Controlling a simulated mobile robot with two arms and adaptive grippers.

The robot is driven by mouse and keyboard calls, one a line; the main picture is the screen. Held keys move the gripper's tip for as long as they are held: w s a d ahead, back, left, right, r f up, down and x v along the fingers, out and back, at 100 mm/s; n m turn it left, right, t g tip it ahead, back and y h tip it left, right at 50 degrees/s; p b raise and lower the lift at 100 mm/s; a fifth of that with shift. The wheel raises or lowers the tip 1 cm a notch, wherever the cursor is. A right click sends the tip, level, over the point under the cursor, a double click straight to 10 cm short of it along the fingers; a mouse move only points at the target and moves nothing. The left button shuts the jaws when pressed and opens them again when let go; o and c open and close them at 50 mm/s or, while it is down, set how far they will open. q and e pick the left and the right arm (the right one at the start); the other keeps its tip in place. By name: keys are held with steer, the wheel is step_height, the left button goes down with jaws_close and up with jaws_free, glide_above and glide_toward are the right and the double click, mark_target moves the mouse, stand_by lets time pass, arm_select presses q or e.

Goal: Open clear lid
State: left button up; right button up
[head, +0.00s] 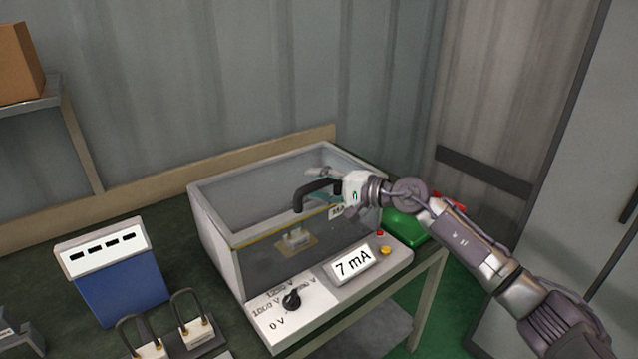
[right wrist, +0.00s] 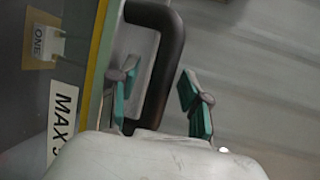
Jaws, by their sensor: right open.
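The clear lid (head: 262,187) covers the grey test box and looks shut. A black handle (head: 300,199) stands out from the lid's front edge, near a yellow strip. My right gripper (head: 322,184) is at the handle's right part, coming from the right. In the right wrist view my right gripper (right wrist: 158,78) is open, with one teal-padded finger on each side of the black handle (right wrist: 169,60). Gaps show between the handle and the right finger; whether the left finger touches it I cannot tell. My left gripper is not in view.
A green object (head: 404,226) lies at the right.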

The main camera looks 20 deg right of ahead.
jaws_close()
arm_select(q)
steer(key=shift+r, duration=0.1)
